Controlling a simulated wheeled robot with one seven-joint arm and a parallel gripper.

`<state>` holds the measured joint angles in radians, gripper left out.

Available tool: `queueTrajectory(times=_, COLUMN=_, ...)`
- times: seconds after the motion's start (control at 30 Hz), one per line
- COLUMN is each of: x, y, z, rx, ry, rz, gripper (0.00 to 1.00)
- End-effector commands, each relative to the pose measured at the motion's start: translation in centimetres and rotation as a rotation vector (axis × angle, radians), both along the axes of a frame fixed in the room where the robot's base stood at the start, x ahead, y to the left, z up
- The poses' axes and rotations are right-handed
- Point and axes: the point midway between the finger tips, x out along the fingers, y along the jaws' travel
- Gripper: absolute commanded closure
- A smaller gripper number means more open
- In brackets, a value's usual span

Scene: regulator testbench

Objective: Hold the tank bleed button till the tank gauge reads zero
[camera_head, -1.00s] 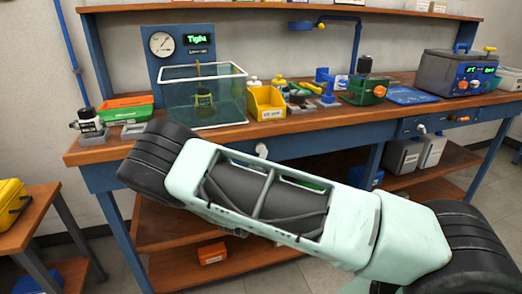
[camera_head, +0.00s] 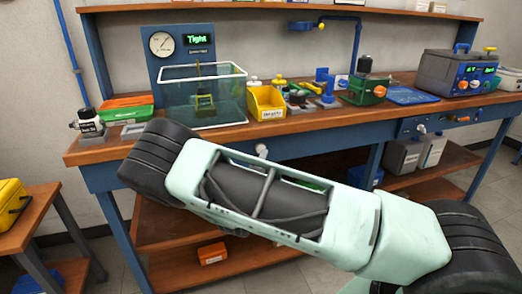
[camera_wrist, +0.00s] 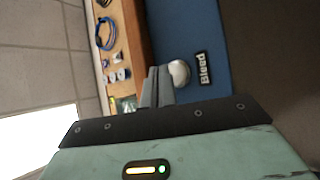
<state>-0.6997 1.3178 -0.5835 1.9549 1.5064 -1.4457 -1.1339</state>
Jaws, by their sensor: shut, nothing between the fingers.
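The bleed button is a white round knob (camera_wrist: 179,73) on a blue panel in the wrist view, beside a black label reading "Bleed" (camera_wrist: 203,68). My gripper (camera_wrist: 160,76) is shut and empty, its fingertips right next to the knob; I cannot tell whether they touch it. In the head view a white knob (camera_head: 262,149) shows on the bench's front just above my arm, and my gripper is hidden behind the arm. A round white dial gauge (camera_head: 160,43) sits on the blue board; its reading is too small to tell.
A green display (camera_head: 197,39) beside the dial reads "Tight". A clear tank (camera_head: 225,108) stands below it. A yellow bin (camera_head: 267,103), a green vise-like device (camera_head: 364,91) and a grey box with displays (camera_head: 440,73) stand along the wooden bench. Another white knob (camera_head: 421,129) is farther right.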

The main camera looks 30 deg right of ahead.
Motion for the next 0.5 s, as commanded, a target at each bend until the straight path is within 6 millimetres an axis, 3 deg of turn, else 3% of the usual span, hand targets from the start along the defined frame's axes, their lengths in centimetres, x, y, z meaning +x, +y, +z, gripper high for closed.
queueTrajectory(times=0.5, x=0.79, y=-0.25, z=0.03, rx=0.000, ry=0.000, rz=-0.001, gripper=1.00)
